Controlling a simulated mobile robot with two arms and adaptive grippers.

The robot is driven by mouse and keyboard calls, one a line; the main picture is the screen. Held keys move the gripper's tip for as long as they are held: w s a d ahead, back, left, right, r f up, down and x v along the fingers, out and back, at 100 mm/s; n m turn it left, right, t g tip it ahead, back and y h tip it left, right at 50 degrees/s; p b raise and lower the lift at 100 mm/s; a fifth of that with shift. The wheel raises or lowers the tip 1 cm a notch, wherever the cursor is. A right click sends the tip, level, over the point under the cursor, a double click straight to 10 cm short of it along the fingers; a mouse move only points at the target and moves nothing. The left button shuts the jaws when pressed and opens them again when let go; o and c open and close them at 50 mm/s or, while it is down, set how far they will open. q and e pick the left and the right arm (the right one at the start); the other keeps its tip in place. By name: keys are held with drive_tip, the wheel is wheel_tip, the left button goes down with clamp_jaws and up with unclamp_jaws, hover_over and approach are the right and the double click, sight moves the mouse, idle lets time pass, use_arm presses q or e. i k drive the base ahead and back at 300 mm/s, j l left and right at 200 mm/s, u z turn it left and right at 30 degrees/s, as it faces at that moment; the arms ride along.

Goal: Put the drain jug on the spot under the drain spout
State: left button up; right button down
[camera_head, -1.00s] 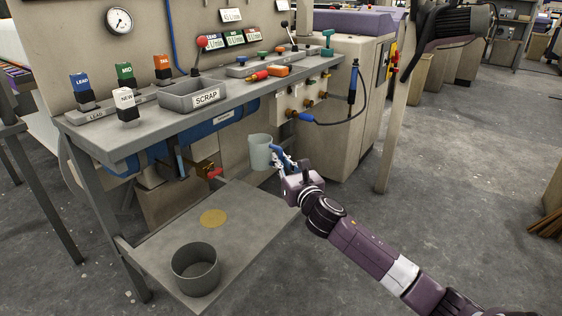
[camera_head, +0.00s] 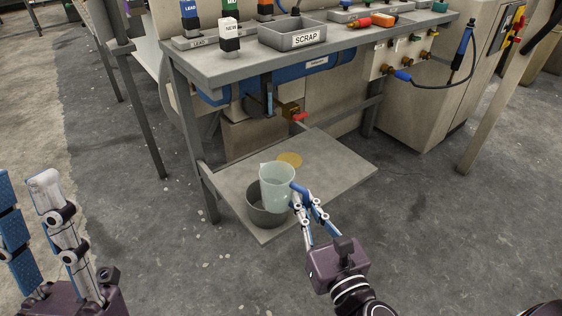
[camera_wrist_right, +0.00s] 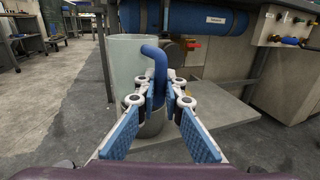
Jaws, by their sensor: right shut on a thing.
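The drain jug (camera_head: 277,186) is a pale translucent cup with a blue handle. My right gripper (camera_head: 300,193) is shut on that handle and holds the jug upright; in the right wrist view the jug (camera_wrist_right: 127,62) stands beyond the fingers (camera_wrist_right: 160,92). In the head view it overlaps the grey bucket and the yellow round spot (camera_head: 289,160) on the low shelf (camera_head: 335,172). The drain spout with a brass valve and red handle (camera_head: 294,114) is above the shelf, behind the spot. My left gripper (camera_head: 30,225) is at the lower left, fingers apart and empty.
A grey bucket (camera_head: 262,214) stands on the shelf's front part, partly hidden by the jug. A bench (camera_head: 225,63) with a scrap bin (camera_head: 292,38) and labelled blocks overhangs the shelf. A blue tank (camera_head: 300,78) hangs below the bench. The shelf's right part is clear.

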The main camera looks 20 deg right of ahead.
sight(287, 157)
drive_tip(key=l+u, duration=1.25)
drive_tip(key=u, duration=0.15)
drive_tip(key=k+l, duration=0.15)
drive_tip(key=l, duration=0.25)
drive_tip(key=k+l+u, duration=0.15)
drive_tip(key=l, duration=0.25)
drive_tip(key=k+l, duration=0.2)
drive_tip(key=l, duration=0.15)
drive_tip(key=k+l+u, duration=0.15)
drive_tip(key=l, duration=0.25)
drive_tip(key=k+l, duration=0.2)
drive_tip(key=l, duration=0.15)
drive_tip(key=u, duration=0.05)
